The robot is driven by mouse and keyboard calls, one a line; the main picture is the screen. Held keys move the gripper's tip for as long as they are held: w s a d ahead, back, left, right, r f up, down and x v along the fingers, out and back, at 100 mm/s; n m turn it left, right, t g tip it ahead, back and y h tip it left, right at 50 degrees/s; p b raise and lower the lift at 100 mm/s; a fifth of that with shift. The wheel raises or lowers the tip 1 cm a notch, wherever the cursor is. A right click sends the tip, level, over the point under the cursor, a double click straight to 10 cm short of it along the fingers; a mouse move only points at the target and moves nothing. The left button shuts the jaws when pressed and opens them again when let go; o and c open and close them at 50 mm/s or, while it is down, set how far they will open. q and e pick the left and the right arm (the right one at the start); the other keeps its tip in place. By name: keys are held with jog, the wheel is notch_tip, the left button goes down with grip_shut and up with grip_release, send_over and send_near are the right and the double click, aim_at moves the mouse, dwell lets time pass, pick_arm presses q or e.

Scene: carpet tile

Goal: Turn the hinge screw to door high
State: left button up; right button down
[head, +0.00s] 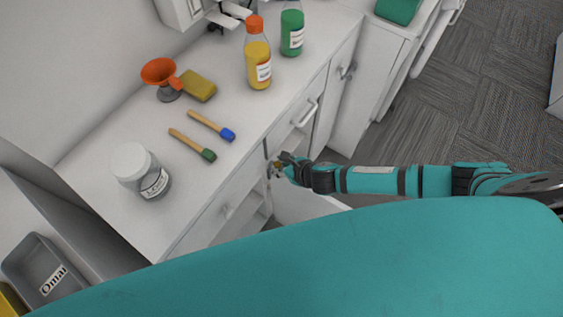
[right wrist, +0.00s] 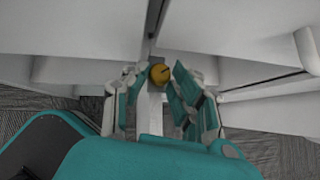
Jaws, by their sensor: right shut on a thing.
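The hinge screw is a round brass-yellow head with a dark slot (right wrist: 159,74), at the cabinet's front edge in the right wrist view. The slot looks close to level, slightly tilted. My right gripper (right wrist: 157,86) has its teal-padded fingers on either side of the screw and is shut on it. In the head view my right gripper (head: 280,166) is at the cabinet front just below the countertop, and it mostly hides the screw. A white door panel (head: 300,206) shows below my right arm, standing open. My left gripper is not in view.
The white countertop (head: 215,175) holds a jar (head: 143,172), two brushes (head: 200,138), an orange funnel (head: 160,73), a sponge (head: 198,85), a yellow bottle (head: 257,60) and a green bottle (head: 291,30). A drawer handle (head: 306,112) sticks out near my right gripper. A grey bin (head: 45,270) stands lower left.

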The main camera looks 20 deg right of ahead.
jog(key=m+h+p, duration=0.1)
jog(key=m, duration=0.1)
jog(key=m+t+h+p, duration=0.1)
jog(key=m+h, duration=0.1)
jog(key=shift+s+a+r+m, duration=0.1)
jog(key=shift+a+m, duration=0.2)
jog(key=shift+a, duration=0.1)
jog(key=shift+a+m+h+p, duration=0.2)
jog(key=shift+m+h+p, duration=0.45)
jog(key=shift+m+h, duration=1.05)
jog(key=c, duration=1.1)
grip_release()
